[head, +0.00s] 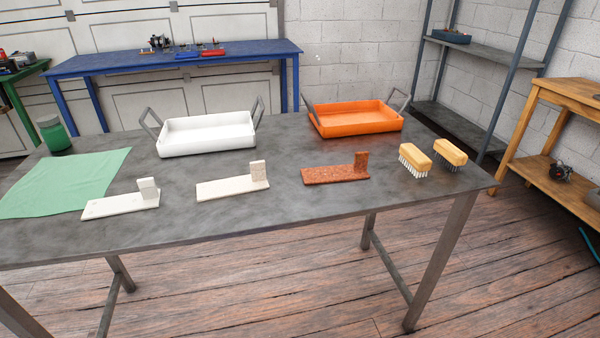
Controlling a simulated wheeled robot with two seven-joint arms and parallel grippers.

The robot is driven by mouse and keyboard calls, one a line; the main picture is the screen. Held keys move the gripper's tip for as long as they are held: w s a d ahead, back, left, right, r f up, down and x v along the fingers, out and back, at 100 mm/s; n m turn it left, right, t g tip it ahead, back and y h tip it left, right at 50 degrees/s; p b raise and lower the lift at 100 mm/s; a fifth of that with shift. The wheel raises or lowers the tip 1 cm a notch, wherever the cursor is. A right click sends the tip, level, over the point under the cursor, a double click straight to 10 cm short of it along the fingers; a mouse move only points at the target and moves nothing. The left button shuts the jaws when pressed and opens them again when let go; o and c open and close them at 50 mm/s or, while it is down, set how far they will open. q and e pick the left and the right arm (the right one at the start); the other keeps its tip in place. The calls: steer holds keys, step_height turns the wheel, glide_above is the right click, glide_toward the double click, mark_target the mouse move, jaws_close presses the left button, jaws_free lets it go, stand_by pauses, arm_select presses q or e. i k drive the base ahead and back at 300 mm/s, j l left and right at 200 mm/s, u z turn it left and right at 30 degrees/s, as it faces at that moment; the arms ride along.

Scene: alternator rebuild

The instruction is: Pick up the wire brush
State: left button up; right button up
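The left brush (414,158) stands bristles down, close to the brown bracket. The right brush (450,151) sits just beside it, nearer the table's right edge. Neither of my grippers shows in the head view.
A white tray (206,143) and an orange tray (357,128) stand at the back. Two pale brackets (120,205) (233,190) and a rusty brown bracket (335,174) lie in front. A green cloth (65,184) and green jar (54,136) are at left.

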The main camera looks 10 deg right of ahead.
mark_target(455, 156)
steer(key=z, duration=1.35)
steer(key=i+u, duration=0.35)
steer(key=i+l+u, duration=0.3)
steer(key=i, duration=0.25)
steer(key=i+l+u, duration=0.2)
steer(key=i+u, duration=0.15)
steer(key=i+z, duration=0.1)
steer(key=z, duration=1)
